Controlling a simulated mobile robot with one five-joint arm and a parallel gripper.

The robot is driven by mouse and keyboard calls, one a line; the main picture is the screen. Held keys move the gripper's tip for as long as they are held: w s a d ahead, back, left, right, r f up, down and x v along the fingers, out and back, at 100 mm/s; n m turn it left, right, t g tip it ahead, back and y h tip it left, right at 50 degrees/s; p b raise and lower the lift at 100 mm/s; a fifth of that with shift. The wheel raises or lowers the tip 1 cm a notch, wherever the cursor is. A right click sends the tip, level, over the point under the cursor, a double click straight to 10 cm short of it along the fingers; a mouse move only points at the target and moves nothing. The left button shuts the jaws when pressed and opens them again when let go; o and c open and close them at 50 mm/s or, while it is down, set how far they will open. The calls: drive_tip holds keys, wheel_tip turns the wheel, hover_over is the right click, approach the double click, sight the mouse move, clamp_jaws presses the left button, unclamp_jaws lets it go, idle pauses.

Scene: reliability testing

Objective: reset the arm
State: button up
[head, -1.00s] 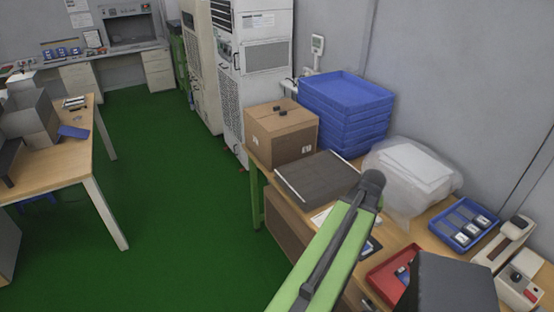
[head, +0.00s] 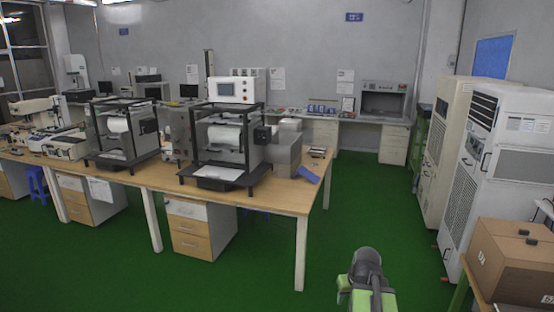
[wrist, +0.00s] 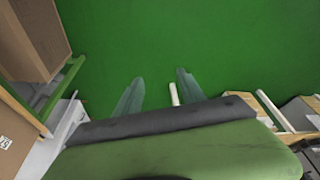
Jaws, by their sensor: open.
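My gripper (wrist: 160,78) shows in the wrist view as two translucent fingers spread apart. It is open, with nothing between the tips but green floor (wrist: 215,45) beyond. In the head view my green and dark grey arm rises at the bottom, right of centre, over the floor; the fingers cannot be made out there. My own green and dark arm part fills the lower wrist view.
A long wooden table (head: 285,196) with test machines (head: 225,145) stands left of the arm. A cardboard box (head: 510,262) on a bench is at the right edge, with tall white cabinets (head: 510,170) behind. Green floor (head: 370,200) is clear between them.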

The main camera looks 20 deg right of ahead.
drive_tip(key=w+a+n+y, duration=0.1)
drive_tip(key=w+a+n, duration=0.3)
drive_tip(key=a, duration=1.1)
drive_tip(key=s+a+f+g, duration=0.1)
drive_tip(key=s+a+g, duration=0.2)
drive_tip(key=a, duration=1.4)
drive_tip(key=shift+s+a, duration=0.2)
